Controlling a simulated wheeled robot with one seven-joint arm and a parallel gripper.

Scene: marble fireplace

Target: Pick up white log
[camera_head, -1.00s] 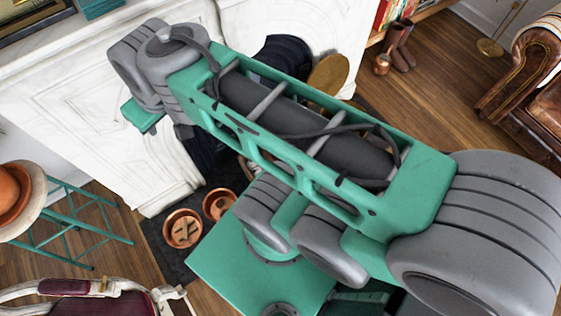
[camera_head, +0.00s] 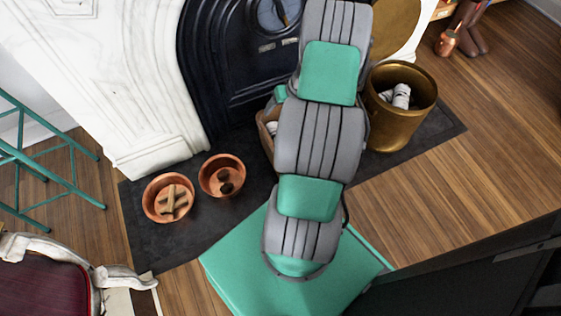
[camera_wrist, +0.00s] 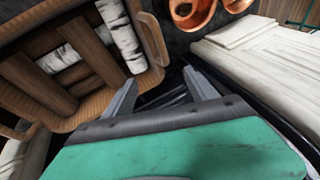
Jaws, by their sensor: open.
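White birch-like logs with dark marks lie in a woven basket (camera_wrist: 152,38) beside brown logs (camera_wrist: 38,85). One white log (camera_wrist: 118,28) is near the basket's upper right corner in the wrist view, and another whitish piece (camera_wrist: 60,58) lies left of it. My gripper (camera_wrist: 160,77) is open and empty, its fingers beside the basket's right edge, apart from the logs. In the head view my arm hides the gripper and most of the basket (camera_head: 266,132). More white logs (camera_head: 401,96) stand in a brass bucket (camera_head: 384,125) right of my arm.
Two copper bowls (camera_head: 168,198) (camera_head: 222,175) sit on the dark hearth slab (camera_head: 165,245). The white marble surround (camera_head: 125,80) and black fireplace (camera_head: 235,75) stand behind. A chair (camera_head: 45,280) and a teal stool (camera_head: 45,170) are at left.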

